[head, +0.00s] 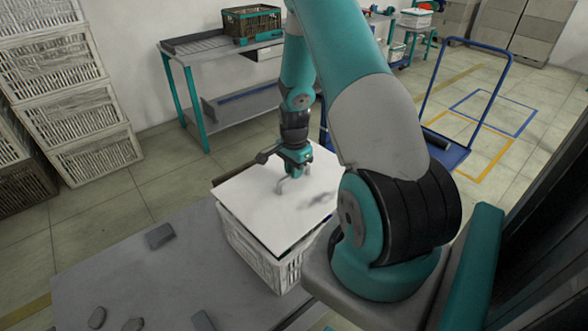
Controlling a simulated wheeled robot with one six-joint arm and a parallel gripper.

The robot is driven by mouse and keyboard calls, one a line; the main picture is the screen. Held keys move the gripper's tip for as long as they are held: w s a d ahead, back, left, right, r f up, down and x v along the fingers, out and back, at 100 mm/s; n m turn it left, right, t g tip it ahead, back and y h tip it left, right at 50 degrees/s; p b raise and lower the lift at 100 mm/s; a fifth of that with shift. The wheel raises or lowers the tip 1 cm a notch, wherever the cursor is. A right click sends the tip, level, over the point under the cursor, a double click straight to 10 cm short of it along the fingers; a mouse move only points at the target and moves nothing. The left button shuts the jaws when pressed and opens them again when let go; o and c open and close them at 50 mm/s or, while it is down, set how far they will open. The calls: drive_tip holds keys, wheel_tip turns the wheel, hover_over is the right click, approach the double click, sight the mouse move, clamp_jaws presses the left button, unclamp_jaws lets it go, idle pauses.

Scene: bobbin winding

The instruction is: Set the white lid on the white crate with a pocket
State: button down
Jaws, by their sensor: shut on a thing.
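The white lid (250,205) is a flat panel over the white crate (262,262), covering most of its top. My gripper (291,180) is shut on the lid, at a small handle near its middle. The crate has slatted walls and stands on the grey table. Along the lid's front right edge, a narrow gap shows dark and coloured bits between lid and crate. I cannot tell whether the lid rests fully on the rim. The crate's pocket is not discernible, and my arm hides part of the right side.
Several small dark pieces lie on the grey table (130,268). Stacked white crates (75,95) stand at the left. A teal-legged workbench (225,88) with a brown crate (251,22) is behind. A blue trolley (448,150) stands on the floor at back right.

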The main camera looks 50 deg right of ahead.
sight(294, 183)
drive_tip(key=shift+f+b, duration=1.75)
drive_tip(key=shift+f, duration=0.75)
drive_tip(key=c, duration=1)
unclamp_jaws()
wheel_tip(294, 183, up, 18)
drive_tip(key=shift+f+b, duration=0.25)
drive_tip(key=shift+b, duration=0.15)
